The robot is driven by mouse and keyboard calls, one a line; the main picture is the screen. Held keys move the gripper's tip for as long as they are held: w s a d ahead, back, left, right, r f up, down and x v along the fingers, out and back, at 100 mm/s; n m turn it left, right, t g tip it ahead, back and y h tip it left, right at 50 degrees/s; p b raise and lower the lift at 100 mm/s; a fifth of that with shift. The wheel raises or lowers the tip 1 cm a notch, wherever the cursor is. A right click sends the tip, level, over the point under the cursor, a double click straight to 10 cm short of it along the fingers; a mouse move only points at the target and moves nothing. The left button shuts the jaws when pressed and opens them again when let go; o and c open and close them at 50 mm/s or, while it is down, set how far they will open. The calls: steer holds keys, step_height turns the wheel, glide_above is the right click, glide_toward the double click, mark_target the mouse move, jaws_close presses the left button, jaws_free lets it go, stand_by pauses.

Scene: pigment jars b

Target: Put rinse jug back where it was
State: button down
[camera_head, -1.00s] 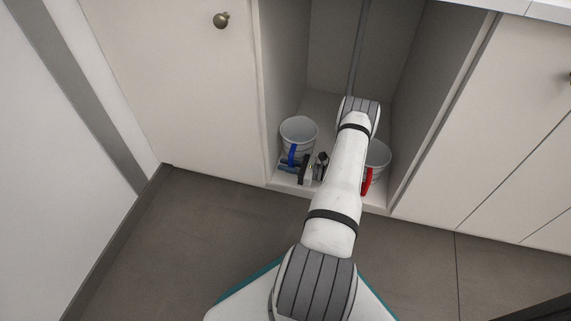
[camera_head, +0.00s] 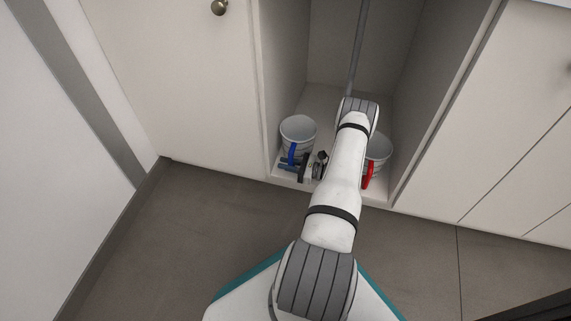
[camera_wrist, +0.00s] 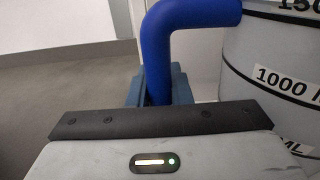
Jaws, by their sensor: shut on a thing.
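A white jug with dark bands and a blue handle (camera_head: 298,130) stands upright inside the open cabinet, at its left front. In the wrist view its marked wall (camera_wrist: 275,65) fills the right side, with "1000" printed on it. My gripper (camera_head: 291,164) is shut on its blue handle, shown in the wrist view (camera_wrist: 155,60). A second white jug with a red handle (camera_head: 380,148) stands at the right, partly hidden behind my arm. The pictures do not show which jug is the rinse jug.
The cabinet floor (camera_head: 322,97) is bare behind the jugs. The cabinet's side walls stand close to both jugs. A thin grey pipe (camera_head: 357,50) rises at the back. The grey floor (camera_head: 180,235) in front is clear.

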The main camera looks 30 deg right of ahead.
steer(key=shift+f, duration=0.3)
steer(key=c, duration=1.2)
jaws_free()
steer(key=shift+c, duration=0.2)
steer(key=shift+f, duration=0.1)
